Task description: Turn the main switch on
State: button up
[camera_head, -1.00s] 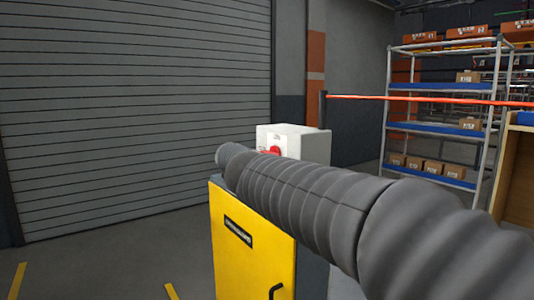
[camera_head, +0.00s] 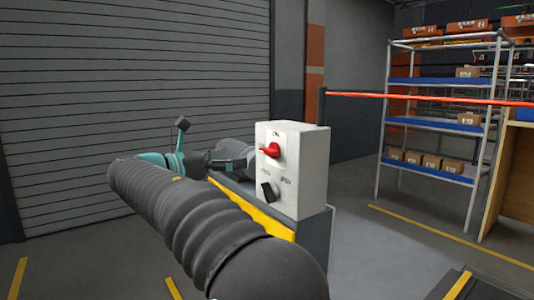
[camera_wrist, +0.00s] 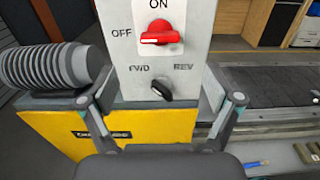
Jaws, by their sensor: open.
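The main switch is a red rotary knob (camera_wrist: 158,34) on the front of a white control box (camera_wrist: 122,45). Its handle lies sideways and points to OFF, with ON marked above. In the head view the red knob (camera_head: 270,150) shows high on the box (camera_head: 308,170). My gripper (camera_wrist: 157,76) is open and empty; its fingers stand apart in the wrist view, left and right of the box's lower part, below the red knob. In the head view my gripper (camera_head: 203,145) is left of the box, partly hidden by my arm.
A black FWD/REV knob (camera_wrist: 162,88) sits just below the red one. The box stands on a yellow-fronted cabinet (camera_wrist: 60,130). A grey ribbed cylinder (camera_wrist: 45,72) is left of the box. The conveyor (camera_wrist: 275,90) is on the right.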

aim_at(265, 152)
jog(key=x, duration=1)
jog(key=shift+w+d, duration=0.25)
jog(key=shift+d, duration=0.1)
jog(key=c, duration=1.2)
